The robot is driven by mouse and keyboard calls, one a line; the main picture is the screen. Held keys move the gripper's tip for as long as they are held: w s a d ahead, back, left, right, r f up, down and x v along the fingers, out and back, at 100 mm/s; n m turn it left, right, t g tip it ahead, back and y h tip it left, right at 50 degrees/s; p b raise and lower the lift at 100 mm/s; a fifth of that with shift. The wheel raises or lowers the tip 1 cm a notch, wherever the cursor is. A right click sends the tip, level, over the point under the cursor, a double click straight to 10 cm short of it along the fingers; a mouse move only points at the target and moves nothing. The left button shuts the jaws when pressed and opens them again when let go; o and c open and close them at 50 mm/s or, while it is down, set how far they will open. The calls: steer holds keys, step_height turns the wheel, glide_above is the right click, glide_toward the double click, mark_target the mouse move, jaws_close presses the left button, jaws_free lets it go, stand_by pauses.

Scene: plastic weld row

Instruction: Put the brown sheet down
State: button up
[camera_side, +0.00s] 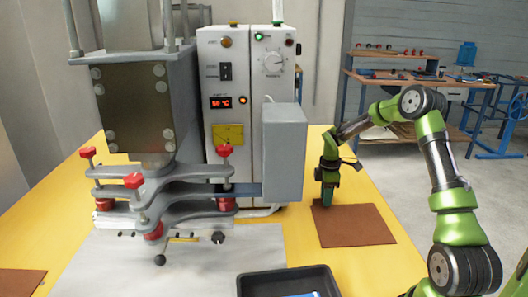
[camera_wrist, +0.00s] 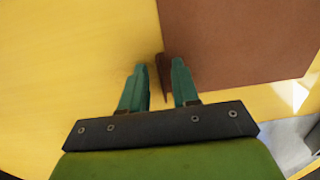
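The brown sheet (camera_side: 352,226) lies flat on the yellow table to the right of the machine in the side view. In the wrist view the sheet (camera_wrist: 240,40) fills the upper right. My gripper (camera_side: 326,203) points down at the sheet's back left edge. In the wrist view, my gripper (camera_wrist: 160,68) has its two green fingers apart, with a narrow brown piece at the sheet's edge between them. Yellow shows between this piece and the left finger. Whether the right finger touches it is unclear.
The grey press machine (camera_side: 285,150) stands to the left of my gripper. A black tray (camera_side: 262,284) sits at the front, left of the sheet. Another brown sheet (camera_side: 20,281) lies at the far left. The yellow table (camera_side: 375,272) is clear in front of the sheet.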

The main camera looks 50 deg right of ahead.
steer(key=shift+r, duration=0.1)
step_height(320, 180, up, 12)
stand_by(0.5)
steer(key=shift+r, duration=0.1)
